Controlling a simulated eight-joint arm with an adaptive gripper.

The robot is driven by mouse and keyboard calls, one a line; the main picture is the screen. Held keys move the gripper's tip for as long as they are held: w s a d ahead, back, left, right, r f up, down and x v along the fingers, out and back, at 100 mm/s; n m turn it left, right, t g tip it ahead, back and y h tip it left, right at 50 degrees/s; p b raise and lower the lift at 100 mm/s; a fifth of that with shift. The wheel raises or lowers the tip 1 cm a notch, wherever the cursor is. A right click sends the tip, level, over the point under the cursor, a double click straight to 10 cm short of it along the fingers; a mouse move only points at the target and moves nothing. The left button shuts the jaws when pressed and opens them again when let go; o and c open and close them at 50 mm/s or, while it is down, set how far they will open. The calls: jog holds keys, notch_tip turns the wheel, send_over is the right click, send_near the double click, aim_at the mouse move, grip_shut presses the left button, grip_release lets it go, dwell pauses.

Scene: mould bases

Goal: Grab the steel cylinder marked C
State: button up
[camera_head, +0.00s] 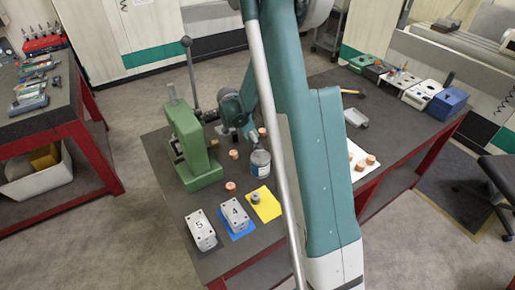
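A small grey cylinder (254,198) stands at the left part of a yellow mat (268,207) near the table's front. It looks like steel, but no letter C can be read on it at this size. My arm comes down from the top to a dark teal wrist. My gripper (250,135) appears as a small dark shape below the wrist, behind and above a grey-and-blue round container (260,163). It is apart from the grey cylinder, farther back on the table. Its fingers are too small and partly hidden to tell whether they are open.
Grey blocks marked 5 (201,228) and 4 (235,213) stand left of the yellow mat, the latter on a blue mat. A green press (194,150) stands at the left. Several copper-coloured pieces (230,187) are scattered about. My arm hides the table's middle.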

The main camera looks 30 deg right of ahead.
jog(key=shift+x, duration=1.5)
jog(key=c, duration=1.2)
